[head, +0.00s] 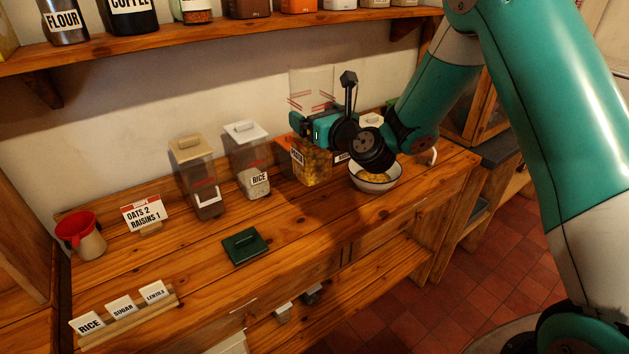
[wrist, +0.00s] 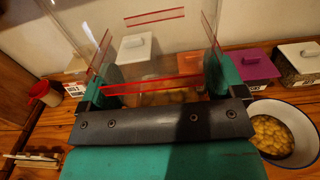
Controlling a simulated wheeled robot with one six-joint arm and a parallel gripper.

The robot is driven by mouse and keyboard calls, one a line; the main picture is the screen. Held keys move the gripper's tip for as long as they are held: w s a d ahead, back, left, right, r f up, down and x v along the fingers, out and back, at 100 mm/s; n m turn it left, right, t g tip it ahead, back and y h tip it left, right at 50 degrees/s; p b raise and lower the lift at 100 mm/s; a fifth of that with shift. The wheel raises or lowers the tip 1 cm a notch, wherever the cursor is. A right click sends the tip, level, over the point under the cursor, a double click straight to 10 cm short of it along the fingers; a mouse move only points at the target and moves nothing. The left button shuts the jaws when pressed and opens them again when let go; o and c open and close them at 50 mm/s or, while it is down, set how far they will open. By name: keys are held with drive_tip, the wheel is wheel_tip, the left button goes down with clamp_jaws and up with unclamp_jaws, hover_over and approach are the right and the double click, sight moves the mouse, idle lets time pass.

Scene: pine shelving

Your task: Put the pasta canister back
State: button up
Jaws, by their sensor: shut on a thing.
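My gripper (head: 322,130) is shut on a clear, open-topped canister (head: 311,84) with red lines near its upper part. Yellow-brown pieces, seemingly pasta, fill its lower part. In the wrist view, the canister's clear wall (wrist: 165,70) stands upright between the fingers (wrist: 160,90), with contents visible below. I cannot tell whether its base touches the bench. A dark green flat lid (head: 245,246) with a handle lies on the bench. A white bowl (head: 376,186) of yellow pieces stands right of the canister; it also shows in the wrist view (wrist: 308,158).
A rice canister (head: 248,160) and a tan-lidded canister (head: 192,175) stand left of the held one. A shelf (head: 210,38) with jars runs above.

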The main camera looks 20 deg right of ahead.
sight(322, 173)
wheel_tip(322, 173, down, 13)
drive_tip(key=b, duration=0.5)
drive_tip(key=shift+f, duration=0.15)
drive_tip(key=shift+f+b, duration=0.15)
drive_tip(key=shift+b, duration=0.25)
drive_tip(key=o, duration=1.1)
drive_tip(key=shift+c, duration=0.2)
